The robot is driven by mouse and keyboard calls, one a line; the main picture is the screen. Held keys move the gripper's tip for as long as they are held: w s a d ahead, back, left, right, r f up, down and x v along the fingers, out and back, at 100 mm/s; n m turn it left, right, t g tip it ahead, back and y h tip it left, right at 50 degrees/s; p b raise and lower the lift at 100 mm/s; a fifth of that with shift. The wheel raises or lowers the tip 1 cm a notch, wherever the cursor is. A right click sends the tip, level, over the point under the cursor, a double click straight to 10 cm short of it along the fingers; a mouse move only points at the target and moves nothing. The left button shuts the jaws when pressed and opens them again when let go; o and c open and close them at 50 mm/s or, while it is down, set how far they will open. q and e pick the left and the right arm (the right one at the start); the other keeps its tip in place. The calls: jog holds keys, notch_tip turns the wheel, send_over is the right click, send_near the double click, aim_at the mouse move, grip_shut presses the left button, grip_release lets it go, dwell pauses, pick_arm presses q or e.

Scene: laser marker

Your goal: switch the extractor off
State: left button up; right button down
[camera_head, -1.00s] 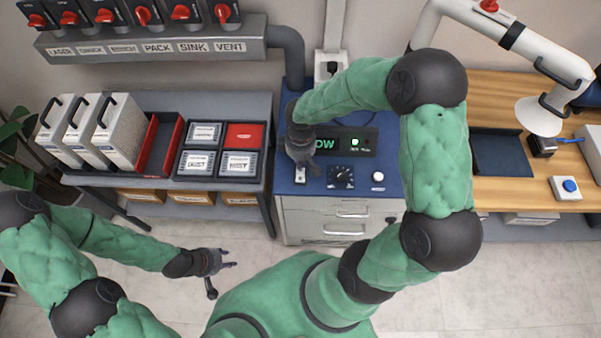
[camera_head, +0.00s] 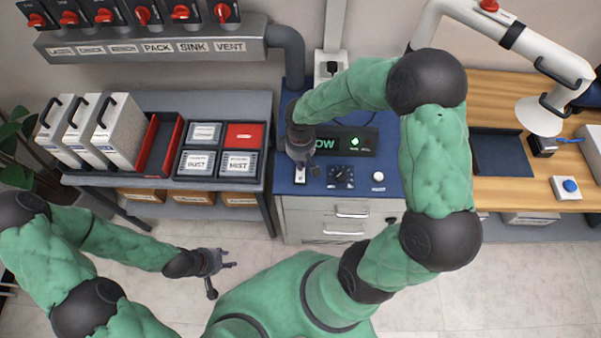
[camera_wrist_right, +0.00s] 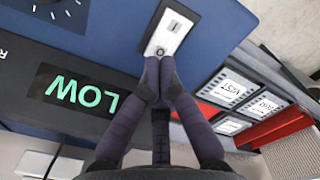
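The extractor is the blue-topped cabinet (camera_head: 392,165) in the middle, with a dark display (camera_head: 368,143) showing lit green text ending in "OW" and a green symbol. The wrist view reads "LOW" on the display (camera_wrist_right: 72,92). A white switch plate (camera_wrist_right: 172,28) with a small rocker shows just beyond my right gripper (camera_wrist_right: 160,66). Its fingertips are together at the plate's near end; contact is unclear. In the head view my right gripper (camera_head: 304,168) hangs over the plate, partly hiding it. My left gripper (camera_head: 226,270) is open and empty above the floor.
A dial (camera_head: 341,176) and a white button (camera_head: 378,177) sit right of the switch. A shelf with a tray (camera_head: 216,178) of labelled boxes stands left. Red levers line a grey rail (camera_head: 150,46) above. A wooden bench (camera_head: 500,90) stands right.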

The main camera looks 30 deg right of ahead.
jog(key=shift+f+b, duration=0.85)
jog(key=shift+f, duration=0.25)
dwell(0.6)
jog(key=shift+r, duration=0.2)
jog(key=shift+r+p, duration=2.85)
jog(key=shift+r, duration=0.55)
jog(key=shift+f, duration=0.1)
